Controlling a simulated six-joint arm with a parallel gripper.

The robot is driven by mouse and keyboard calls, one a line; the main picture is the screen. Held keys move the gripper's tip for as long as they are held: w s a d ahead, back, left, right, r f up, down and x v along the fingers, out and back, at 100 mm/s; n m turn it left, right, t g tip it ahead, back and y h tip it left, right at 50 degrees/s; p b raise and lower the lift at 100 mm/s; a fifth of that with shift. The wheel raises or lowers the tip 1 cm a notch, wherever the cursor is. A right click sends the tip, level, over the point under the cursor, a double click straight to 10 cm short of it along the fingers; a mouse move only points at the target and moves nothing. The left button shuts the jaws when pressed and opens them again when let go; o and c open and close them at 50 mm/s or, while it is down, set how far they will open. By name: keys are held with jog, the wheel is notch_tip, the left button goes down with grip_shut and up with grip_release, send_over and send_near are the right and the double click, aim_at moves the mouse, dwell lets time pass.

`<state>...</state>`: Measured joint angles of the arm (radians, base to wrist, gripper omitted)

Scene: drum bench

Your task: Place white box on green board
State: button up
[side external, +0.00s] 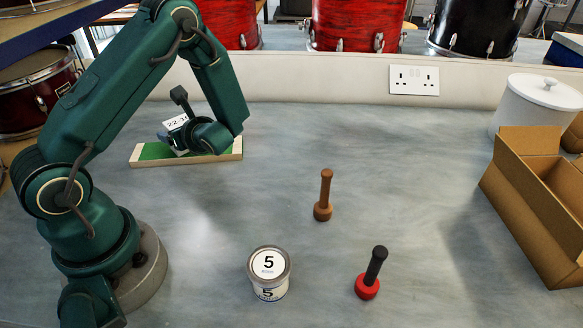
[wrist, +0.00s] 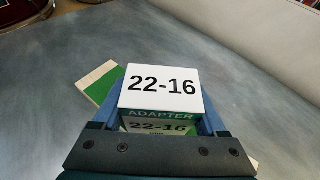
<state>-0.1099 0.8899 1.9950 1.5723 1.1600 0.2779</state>
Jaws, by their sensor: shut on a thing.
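The white box (wrist: 162,88), marked "22-16" on top and "ADAPTER" on a green band, fills the middle of the wrist view. My gripper (wrist: 162,112) is shut on it, a blue finger along each side. In the side view the box (side external: 176,123) shows partly, tilted, behind my gripper (side external: 178,137). The green board (side external: 155,152), green with a pale wooden edge, lies on the bench beneath the box; its corner also shows in the wrist view (wrist: 101,86). I cannot tell whether the box touches the board.
A tin marked 5 (side external: 269,274), a brown-handled tool (side external: 323,196) and a red-and-black tool (side external: 371,273) stand on the bench. An open cardboard box (side external: 540,195) and a white lidded pot (side external: 537,104) are at the right. The bench's middle is mostly clear.

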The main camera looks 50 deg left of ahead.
jog(key=shift+f, duration=0.15)
jog(key=o, duration=1.4)
